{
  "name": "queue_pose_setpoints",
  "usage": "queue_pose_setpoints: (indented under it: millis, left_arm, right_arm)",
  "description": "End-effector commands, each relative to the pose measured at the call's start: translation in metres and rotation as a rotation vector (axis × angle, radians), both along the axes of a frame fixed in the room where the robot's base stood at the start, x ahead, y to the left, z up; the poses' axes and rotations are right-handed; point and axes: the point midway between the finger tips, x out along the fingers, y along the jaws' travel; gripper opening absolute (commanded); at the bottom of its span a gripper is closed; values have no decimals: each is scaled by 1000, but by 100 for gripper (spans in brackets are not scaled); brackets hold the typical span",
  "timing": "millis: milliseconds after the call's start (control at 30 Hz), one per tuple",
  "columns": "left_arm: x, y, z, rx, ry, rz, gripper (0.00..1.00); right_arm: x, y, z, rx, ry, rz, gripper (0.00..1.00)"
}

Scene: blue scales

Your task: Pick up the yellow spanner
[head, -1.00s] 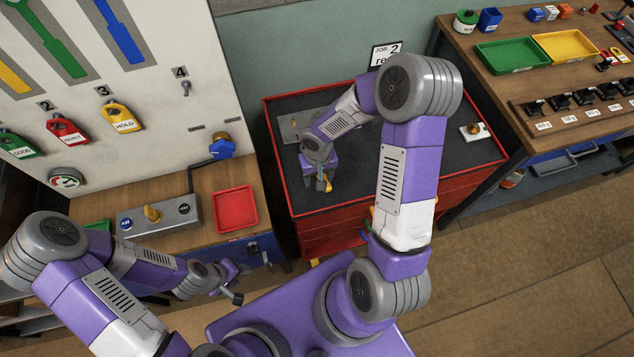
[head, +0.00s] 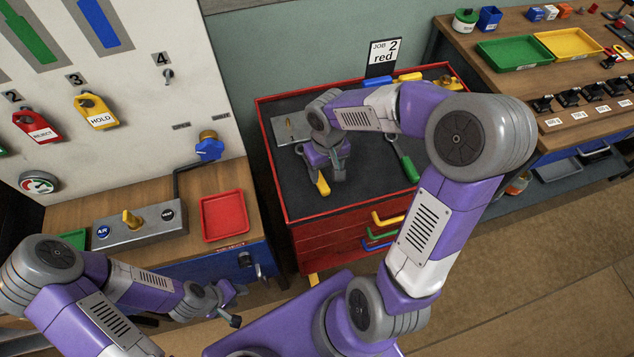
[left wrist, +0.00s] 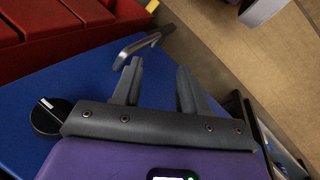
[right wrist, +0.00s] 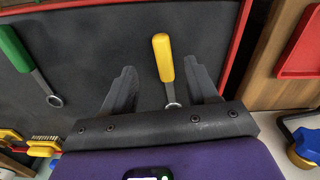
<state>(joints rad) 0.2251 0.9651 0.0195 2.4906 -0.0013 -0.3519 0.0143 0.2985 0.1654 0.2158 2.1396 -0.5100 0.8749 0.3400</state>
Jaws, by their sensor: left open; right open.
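The yellow spanner (right wrist: 163,60) lies on the dark top of the red tool chest. In the right wrist view its yellow handle points away and its metal end is near the gripper's palm. My right gripper (right wrist: 158,84) is open, with the spanner showing between its two fingers and nothing gripped. In the head view the yellow handle (head: 323,186) shows beside my right gripper (head: 338,172), which hides the rest. The height gap cannot be judged. My left gripper (head: 232,302) is open and empty, low in front of the blue bench; it also shows in the left wrist view (left wrist: 158,82).
A green spanner (head: 405,163) lies right of my right gripper on the chest top (head: 300,205). A grey plate (head: 287,125), brushes and a "JOB 2 red" card (head: 383,55) are further back. A red tray (head: 222,215) stands on the left bench.

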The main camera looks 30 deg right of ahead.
Motion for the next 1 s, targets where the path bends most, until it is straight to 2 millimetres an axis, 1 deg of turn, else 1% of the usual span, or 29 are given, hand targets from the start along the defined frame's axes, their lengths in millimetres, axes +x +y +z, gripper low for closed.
queue_pose_setpoints:
  millis: [200,367,600,700,867,967,1000]
  left_arm:
    - [0,0,-7,0,-1,-1,43]
    - [0,0,-11,0,-1,-1,43]
    - [0,0,-24,0,-1,-1,43]
    - [0,0,-25,0,-1,0,43]
    - [0,0,-24,0,-1,0,43]
    - [0,0,-24,0,-1,0,43]
    - [0,0,-24,0,-1,0,43]
  right_arm:
    - [-1,0,-21,0,5,4,58]
    - [-1,1,-34,1,4,3,58]
    - [-1,3,-70,1,5,3,58]
    - [0,3,-75,1,2,2,58]
    - [0,3,-74,1,1,2,58]
    - [0,3,-74,1,1,2,45]
    - [0,3,-74,1,1,2,39]
